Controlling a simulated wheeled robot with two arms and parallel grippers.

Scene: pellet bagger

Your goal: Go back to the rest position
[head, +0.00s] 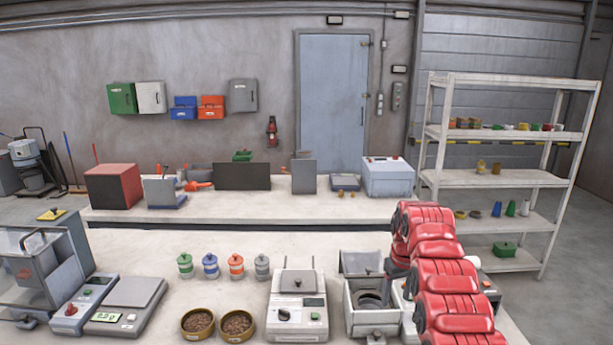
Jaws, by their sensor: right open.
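My red right arm enters at the lower right of the head view, rises over the front bench and bends back down. My right gripper (394,268) is a dark shape below the bend, partly hidden by the arm. It is open, and I see nothing held in it. It is just right of the raised lid of a grey open box (361,322), which has a dark round opening. I cannot tell whether it touches the box. My left arm and left gripper are not in view.
The front bench (215,248) holds a white device (297,312), two bowls of pellets (237,325), several lidded jars (236,266) and a scale (122,302). A long back bench (240,214) stands behind. A shelf rack (497,178) is at the right. Bench space behind the jars is clear.

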